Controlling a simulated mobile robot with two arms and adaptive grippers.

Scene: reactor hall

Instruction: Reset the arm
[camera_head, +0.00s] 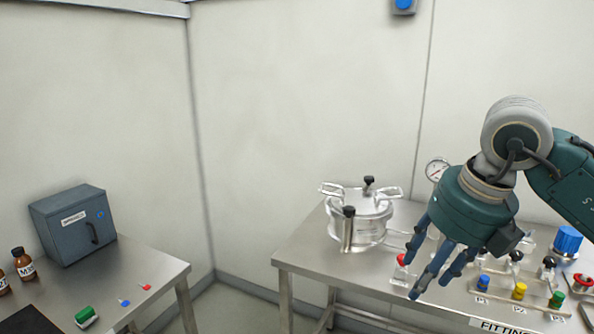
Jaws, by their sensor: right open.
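My right arm comes in from the right edge in the head view. My right gripper (425,281) is open and points down above the right-hand steel table (320,257). Its dark blue fingers are spread, and I see nothing held between them. A red-topped fitting (401,259) shows just left of the fingers; I cannot tell whether they touch it. A steel pot with clamps (360,215) stands to the left of the gripper. My left gripper is not in view.
A pressure gauge (437,168) stands behind my arm. Blue (483,282), yellow (519,290) and green (556,299) fittings sit at the table's front right. The left table holds a grey box (74,224) and brown bottles (23,263). Open floor separates the tables.

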